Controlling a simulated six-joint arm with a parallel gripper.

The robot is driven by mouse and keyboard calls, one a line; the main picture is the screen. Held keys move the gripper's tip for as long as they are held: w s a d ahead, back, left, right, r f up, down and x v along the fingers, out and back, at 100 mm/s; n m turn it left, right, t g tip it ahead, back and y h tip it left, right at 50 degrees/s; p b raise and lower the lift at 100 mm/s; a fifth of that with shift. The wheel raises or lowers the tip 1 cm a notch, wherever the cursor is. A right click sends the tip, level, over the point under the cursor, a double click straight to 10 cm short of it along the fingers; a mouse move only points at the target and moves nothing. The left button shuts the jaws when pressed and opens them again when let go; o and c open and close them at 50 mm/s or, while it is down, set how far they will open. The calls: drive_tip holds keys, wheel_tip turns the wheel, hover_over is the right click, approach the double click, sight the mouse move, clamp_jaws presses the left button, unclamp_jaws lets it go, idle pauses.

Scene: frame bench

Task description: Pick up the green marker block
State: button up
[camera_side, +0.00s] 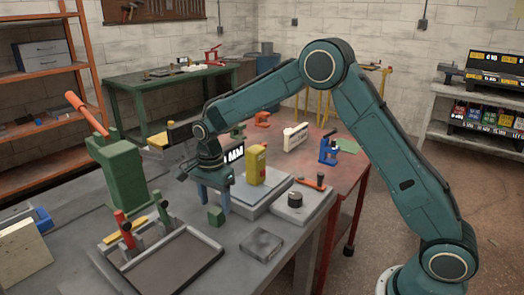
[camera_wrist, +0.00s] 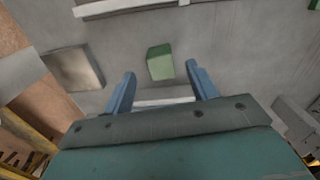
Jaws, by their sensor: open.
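The green marker block (camera_side: 216,216) is a small cube on the grey bench top, just right of the tray's far corner in the side view. In the wrist view the block (camera_wrist: 160,62) lies ahead of the fingertips, roughly centred between them. My gripper (camera_side: 213,196) is above the bench close to the block. In the wrist view my gripper (camera_wrist: 164,76) has its two blue fingers spread wide, with nothing between them. I cannot tell the exact height of the fingertips over the bench.
A metal-rimmed tray (camera_side: 208,244) with red and green clamps (camera_side: 124,228) lies left of the block. A flat grey plate (camera_side: 261,244) is to its right. A yellow box (camera_side: 256,165) stands on a grey base behind. A green vise-like machine (camera_side: 122,170) stands at left.

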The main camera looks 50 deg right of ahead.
sight(216, 209)
drive_tip(key=shift+d+f, duration=0.1)
drive_tip(key=shift+f, duration=2.35)
drive_tip(key=c, duration=1.1)
drive_tip(key=shift+w+r, duration=0.1)
drive_tip(key=shift+r, duration=0.05)
wheel_tip(216, 209, up, 20)
drive_tip(key=shift+f, duration=0.1)
